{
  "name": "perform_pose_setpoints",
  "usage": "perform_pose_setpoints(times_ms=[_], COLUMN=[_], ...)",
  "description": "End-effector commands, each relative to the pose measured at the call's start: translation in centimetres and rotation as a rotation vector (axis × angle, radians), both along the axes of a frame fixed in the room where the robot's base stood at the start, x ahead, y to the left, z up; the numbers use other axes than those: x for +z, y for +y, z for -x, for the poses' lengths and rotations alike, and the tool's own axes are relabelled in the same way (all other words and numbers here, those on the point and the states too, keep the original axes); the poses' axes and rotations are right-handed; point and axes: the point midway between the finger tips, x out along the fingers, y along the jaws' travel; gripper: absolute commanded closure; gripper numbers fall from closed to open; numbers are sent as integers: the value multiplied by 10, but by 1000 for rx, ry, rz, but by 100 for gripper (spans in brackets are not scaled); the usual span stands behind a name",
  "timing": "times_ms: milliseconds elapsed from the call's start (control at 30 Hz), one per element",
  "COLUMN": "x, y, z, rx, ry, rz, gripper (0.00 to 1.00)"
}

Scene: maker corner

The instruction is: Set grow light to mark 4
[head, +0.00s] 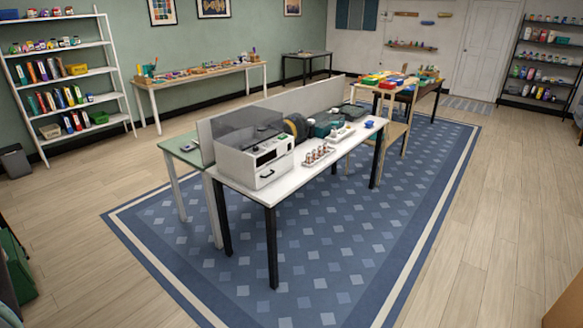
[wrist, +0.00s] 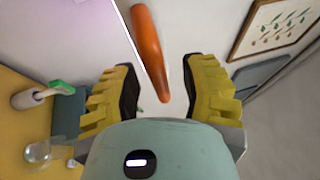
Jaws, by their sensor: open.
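In the wrist view my gripper (wrist: 161,80) is open, with its two yellow ridged fingers apart. An orange tapered, handle-like piece (wrist: 148,45) comes down from the top, and its narrow tip lies in the gap between the fingers. I cannot tell whether it touches either finger. A pale panel with a purplish glow (wrist: 60,30) fills the upper left; it may belong to the grow light. No mark or number can be read. The head view shows neither my gripper nor a clear grow light.
In the wrist view, a yellow surface (wrist: 20,120) holds a green-topped item (wrist: 45,94) and a clear glass (wrist: 38,152); a framed picture (wrist: 275,25) is at right. In the head view, a white table (head: 225,177) carries a boxy machine (head: 255,160). Open floor (head: 490,230) lies right.

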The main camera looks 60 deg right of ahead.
Motion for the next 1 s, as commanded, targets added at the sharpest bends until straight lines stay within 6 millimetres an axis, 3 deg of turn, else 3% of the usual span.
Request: perform_pose_setpoints(times_ms=[67,467,867,1000], x=[0,0,0,9], y=[0,0,0,-1], z=[0,0,-1,-1], rx=[0,-1,-2,-4], ry=[0,0,0,1], rz=[0,0,0,-1], gripper=[57,99,100,100])
